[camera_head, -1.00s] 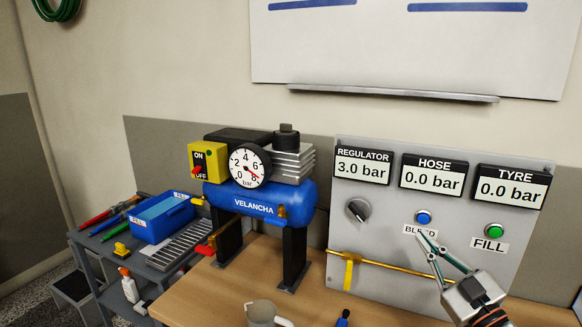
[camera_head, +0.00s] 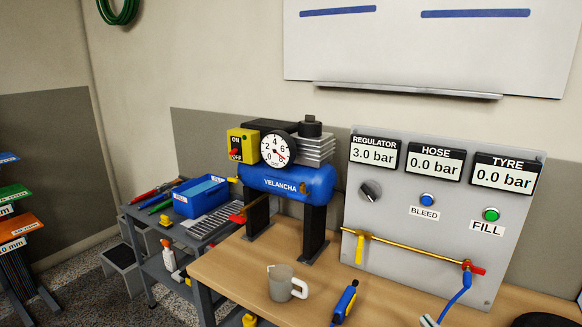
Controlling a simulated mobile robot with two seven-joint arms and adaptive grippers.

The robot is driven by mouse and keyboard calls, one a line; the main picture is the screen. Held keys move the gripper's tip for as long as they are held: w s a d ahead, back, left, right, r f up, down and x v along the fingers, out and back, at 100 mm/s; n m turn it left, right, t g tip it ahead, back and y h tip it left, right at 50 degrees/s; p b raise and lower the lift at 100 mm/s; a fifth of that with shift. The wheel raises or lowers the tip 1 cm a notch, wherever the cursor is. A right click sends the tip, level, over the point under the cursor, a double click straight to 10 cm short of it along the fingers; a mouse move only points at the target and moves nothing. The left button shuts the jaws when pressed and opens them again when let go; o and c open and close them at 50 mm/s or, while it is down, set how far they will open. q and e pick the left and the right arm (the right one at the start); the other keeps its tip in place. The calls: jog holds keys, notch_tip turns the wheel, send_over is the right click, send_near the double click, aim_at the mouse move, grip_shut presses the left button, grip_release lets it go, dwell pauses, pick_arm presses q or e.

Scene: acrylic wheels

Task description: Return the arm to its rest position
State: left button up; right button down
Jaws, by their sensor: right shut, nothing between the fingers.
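My left gripper is not in view. The panel displays (camera_head: 434,163) read 3.0 bar at the regulator and 0.0 bar at hose and tyre.
A blue compressor (camera_head: 288,184) stands on the wooden bench (camera_head: 240,278). A blue hose (camera_head: 458,298) hangs from the brass pipe's red valve. A grey cart (camera_head: 150,222) with a blue bin stands left.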

jog(key=s+a+f+m+g, duration=0.1)
jog(key=s+a+f+g, duration=0.2)
jog(key=s+f, duration=0.6)
jog(key=s+a+f+m+g+h, duration=0.1)
jog(key=s+a+f+g, duration=0.2)
jog(key=s+a+f, duration=0.4)
jog(key=s+f, duration=0.3)
jog(key=f, duration=0.5)
jog(key=shift+s+a+g, duration=0.3)
jog(key=shift+a, duration=0.05)
